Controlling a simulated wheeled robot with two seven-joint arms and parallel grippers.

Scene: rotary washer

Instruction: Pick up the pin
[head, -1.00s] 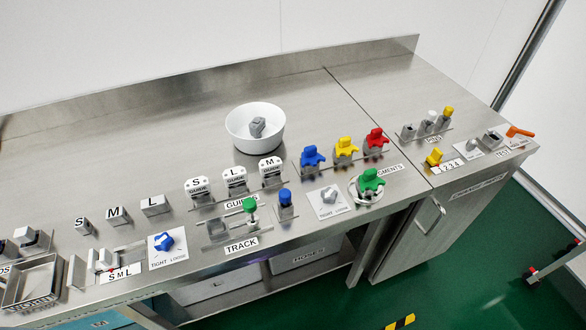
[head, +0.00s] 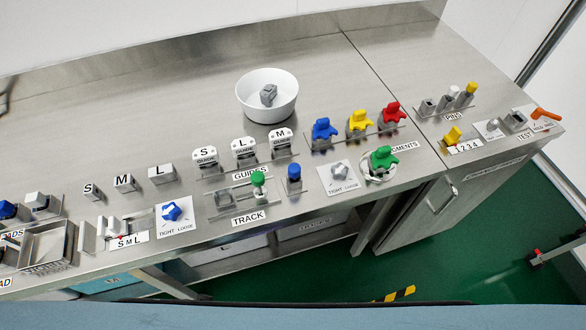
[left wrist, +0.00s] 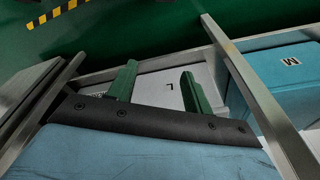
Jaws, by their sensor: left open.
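The pins stand in a row of grey holders above the "PINS" label at the right of the steel bench in the head view. One is yellow-topped (head: 471,89), one has a pale grey or white top (head: 453,91), and a grey holder (head: 428,107) stands at the left of the row. My left gripper (left wrist: 160,86) shows in the left wrist view with two green fingers apart and nothing between them. It is over the bench's lower shelf area, away from the pins. My right gripper is not in view.
A white bowl (head: 267,96) with a grey part in it stands mid-bench. Blue, yellow and red segments (head: 359,122) and a green one (head: 383,159) stand left of the pins. Metal frame bars (left wrist: 262,95) and a blue bin (left wrist: 285,75) flank my left gripper.

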